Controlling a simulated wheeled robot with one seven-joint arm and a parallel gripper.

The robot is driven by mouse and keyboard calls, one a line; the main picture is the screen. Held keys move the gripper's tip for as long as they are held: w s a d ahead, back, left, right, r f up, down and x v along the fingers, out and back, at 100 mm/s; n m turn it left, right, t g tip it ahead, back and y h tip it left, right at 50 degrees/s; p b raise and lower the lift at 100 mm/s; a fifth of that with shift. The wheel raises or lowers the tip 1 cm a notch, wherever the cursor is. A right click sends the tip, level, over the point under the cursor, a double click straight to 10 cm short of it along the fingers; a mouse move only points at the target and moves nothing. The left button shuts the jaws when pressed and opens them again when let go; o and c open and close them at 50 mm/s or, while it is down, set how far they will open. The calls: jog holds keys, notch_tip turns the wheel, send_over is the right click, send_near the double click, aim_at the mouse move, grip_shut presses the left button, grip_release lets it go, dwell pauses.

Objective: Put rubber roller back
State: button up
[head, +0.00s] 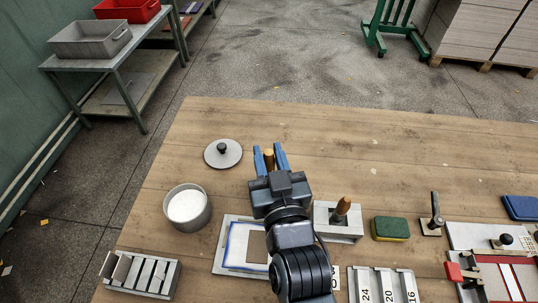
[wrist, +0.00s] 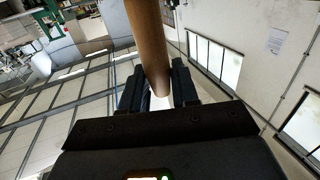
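My gripper (head: 270,158) is over the middle of the table, fingers pointing away from me. A wooden handle (head: 268,159) stands between its blue fingers; I take it to be the rubber roller's. In the wrist view the handle (wrist: 150,45) runs up out of the picture, its lower end between the dark fingers (wrist: 158,92), which look closed on it. No roller head shows in either view. A grey block holder (head: 325,228) with another wooden-handled tool (head: 341,208) standing in it is just right of my arm.
A white sheet with a blue frame on a plate (head: 222,265) lies partly under my arm. A pot of white paste (head: 187,206), a lid (head: 222,153) and a slotted rack (head: 140,275) are left. A sponge (head: 390,229) and numbered strips (head: 385,285) are right. The table's far side is clear.

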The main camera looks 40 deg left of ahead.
jog(key=o, duration=0.4)
jog(key=shift+r+p, duration=0.25)
jog(key=shift+p, duration=0.05)
jog(key=b+v, duration=0.1)
jog(key=v, duration=1.1)
jog(key=shift+s+f+b, duration=0.1)
jog(key=shift+b, duration=0.2)
